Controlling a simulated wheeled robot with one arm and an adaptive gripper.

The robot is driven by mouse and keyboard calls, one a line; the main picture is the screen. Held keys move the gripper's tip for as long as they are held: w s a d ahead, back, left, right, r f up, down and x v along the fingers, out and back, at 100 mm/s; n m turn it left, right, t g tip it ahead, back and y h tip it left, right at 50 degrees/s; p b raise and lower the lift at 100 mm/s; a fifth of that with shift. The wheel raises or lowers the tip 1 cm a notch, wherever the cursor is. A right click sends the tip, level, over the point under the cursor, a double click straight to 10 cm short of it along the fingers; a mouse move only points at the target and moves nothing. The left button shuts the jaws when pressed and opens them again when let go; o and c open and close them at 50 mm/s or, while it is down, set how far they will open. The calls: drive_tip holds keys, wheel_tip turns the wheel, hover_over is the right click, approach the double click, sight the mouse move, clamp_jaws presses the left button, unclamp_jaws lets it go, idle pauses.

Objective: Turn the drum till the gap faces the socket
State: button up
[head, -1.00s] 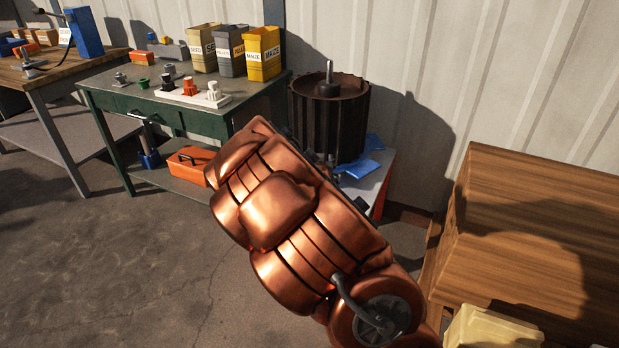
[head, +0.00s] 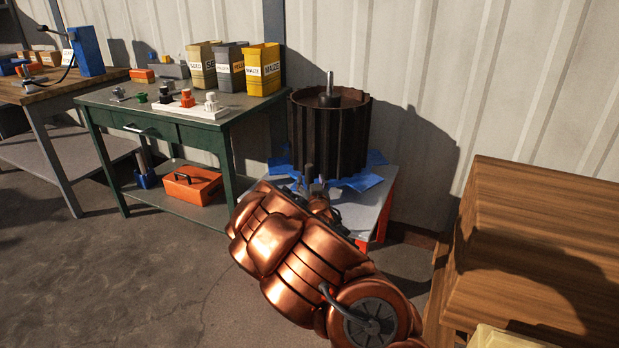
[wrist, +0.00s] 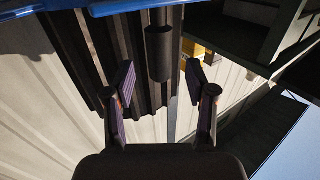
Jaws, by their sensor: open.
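The drum (head: 328,135) is dark brown and ribbed, with a grey shaft standing from its top. It stands on a small table (head: 372,208) with blue pieces (head: 372,178) around its base. My gripper (head: 310,186) is at the drum's front, low down. In the wrist view my gripper (wrist: 160,72) is open, with fingers apart. A dark cylinder (wrist: 158,52) shows between and beyond the fingers, in front of the ribbed drum (wrist: 100,55); I cannot tell whether they touch it. I cannot make out the gap or the socket.
A green workbench (head: 175,107) with seed boxes (head: 230,68) and a white strip of knobs (head: 190,108) stands left. An orange toolbox (head: 192,185) is on its lower shelf. A wooden crate (head: 540,230) stands right. The corrugated wall (head: 400,60) is close behind the drum.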

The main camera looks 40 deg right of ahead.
sight(310, 176)
drive_tip(key=shift+b+x, duration=0.7)
drive_tip(key=shift+x, duration=1.65)
clamp_jaws()
